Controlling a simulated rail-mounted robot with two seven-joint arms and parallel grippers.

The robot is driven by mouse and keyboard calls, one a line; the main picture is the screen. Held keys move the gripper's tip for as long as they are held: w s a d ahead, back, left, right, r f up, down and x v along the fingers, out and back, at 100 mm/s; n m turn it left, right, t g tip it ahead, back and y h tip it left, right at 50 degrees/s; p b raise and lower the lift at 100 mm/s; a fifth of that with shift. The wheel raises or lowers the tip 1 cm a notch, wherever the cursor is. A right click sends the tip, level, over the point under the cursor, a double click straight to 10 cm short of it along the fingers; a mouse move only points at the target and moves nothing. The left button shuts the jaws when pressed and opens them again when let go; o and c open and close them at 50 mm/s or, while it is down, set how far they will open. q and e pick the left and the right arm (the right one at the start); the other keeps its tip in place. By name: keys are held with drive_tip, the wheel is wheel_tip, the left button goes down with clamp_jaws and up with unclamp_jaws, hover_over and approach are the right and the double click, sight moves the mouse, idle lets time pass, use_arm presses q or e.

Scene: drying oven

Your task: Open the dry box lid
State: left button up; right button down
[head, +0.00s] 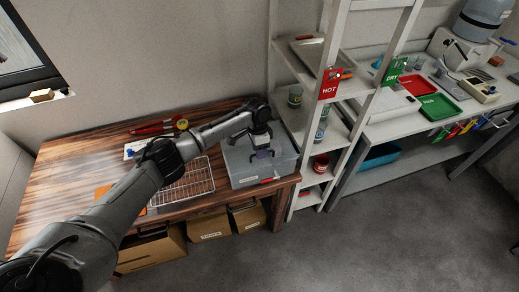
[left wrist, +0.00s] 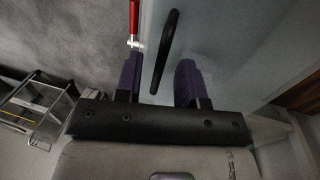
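The dry box (head: 242,178) is a grey, see-through box at the right end of the wooden table, and its lid looks closed. A black loop handle (left wrist: 166,50) shows on the pale box surface (left wrist: 220,40) in the left wrist view. My left gripper (head: 262,152) is over the box in the head view. In the left wrist view its purple fingers (left wrist: 160,78) are apart, with the handle's near end between them and gaps on both sides. A red latch-like part (left wrist: 134,22) is beside the handle. My right gripper is not in view.
A wire rack (head: 186,186) stands on the table (head: 85,160) left of the box. A white shelf unit (head: 350,130) with jars stands close on the right. Cardboard boxes (head: 208,227) are under the table. The floor in front is clear.

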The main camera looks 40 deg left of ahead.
use_arm(q)
drive_tip(key=shift+c, duration=0.5)
clamp_jaws()
drive_tip(key=shift+r, duration=0.1)
